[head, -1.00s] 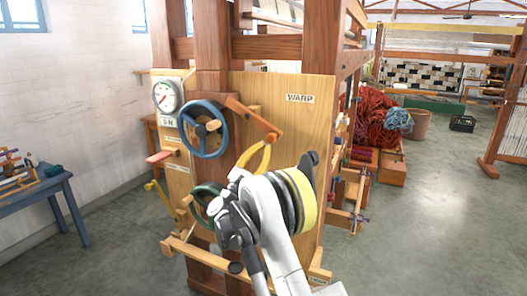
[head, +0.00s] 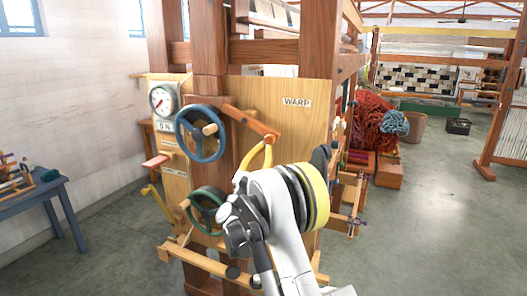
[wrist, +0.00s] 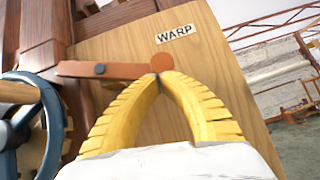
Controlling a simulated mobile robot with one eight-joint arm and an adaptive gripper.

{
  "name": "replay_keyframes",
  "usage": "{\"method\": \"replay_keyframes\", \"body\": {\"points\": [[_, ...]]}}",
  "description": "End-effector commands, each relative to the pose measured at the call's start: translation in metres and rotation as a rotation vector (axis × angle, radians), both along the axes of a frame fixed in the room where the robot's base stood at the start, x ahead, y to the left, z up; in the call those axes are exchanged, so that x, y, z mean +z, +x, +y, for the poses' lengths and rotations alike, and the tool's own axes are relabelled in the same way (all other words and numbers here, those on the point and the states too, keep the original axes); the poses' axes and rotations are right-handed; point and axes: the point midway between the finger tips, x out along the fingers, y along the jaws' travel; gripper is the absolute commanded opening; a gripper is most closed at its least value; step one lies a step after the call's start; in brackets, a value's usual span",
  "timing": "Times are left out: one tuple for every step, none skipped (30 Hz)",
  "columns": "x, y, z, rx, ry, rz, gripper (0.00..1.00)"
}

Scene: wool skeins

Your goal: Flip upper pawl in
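The upper pawl (head: 247,120) is an orange-brown wooden bar on the loom's WARP panel. It slopes down right from beside the upper blue wheel to a round knob; in the wrist view the pawl (wrist: 120,69) lies nearly level. My gripper (head: 268,145) has yellow ribbed fingers just below the knob. In the wrist view the fingertips of my gripper (wrist: 160,76) come together at the knob's lower edge. They look shut against each other, and I cannot tell whether they press on the knob. The blue wheel (head: 200,150) is left of the pawl.
A green wheel (head: 207,190) sits lower, partly behind my arm. A dial (head: 163,98), a red-ended lever (head: 156,160) and a yellow crank (head: 160,205) are on the left. A blue table (head: 45,190) stands far left. Open floor lies to the right.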

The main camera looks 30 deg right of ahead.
Motion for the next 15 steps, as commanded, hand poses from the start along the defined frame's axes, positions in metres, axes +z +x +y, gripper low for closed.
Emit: {"method": "replay_keyframes", "body": {"points": [[0.003,-0.002,-0.002,-0.002,-0.015,0.016,0.00],[0.005,-0.003,-0.003,-0.002,-0.023,0.028,0.00],[0.007,-0.005,-0.004,-0.002,-0.035,0.046,0.00],[0.009,-0.006,-0.004,-0.002,-0.047,0.059,0.00],[0.011,-0.006,-0.005,-0.002,-0.059,0.074,0.00],[0.014,-0.008,-0.006,-0.002,-0.074,0.093,0.00],[0.016,-0.009,-0.007,-0.002,-0.086,0.109,0.00],[0.018,-0.010,-0.008,-0.002,-0.098,0.125,0.00],[0.021,-0.011,-0.009,-0.002,-0.113,0.146,0.00],[0.023,-0.012,-0.009,-0.002,-0.125,0.160,0.00],[0.025,-0.012,-0.010,-0.002,-0.136,0.173,0.00],[0.027,-0.013,-0.010,-0.001,-0.148,0.190,0.00],[0.029,-0.014,-0.011,-0.001,-0.158,0.201,0.00],[0.031,-0.014,-0.011,-0.001,-0.166,0.213,0.00],[0.032,-0.015,-0.012,-0.002,-0.177,0.227,0.00]]}}
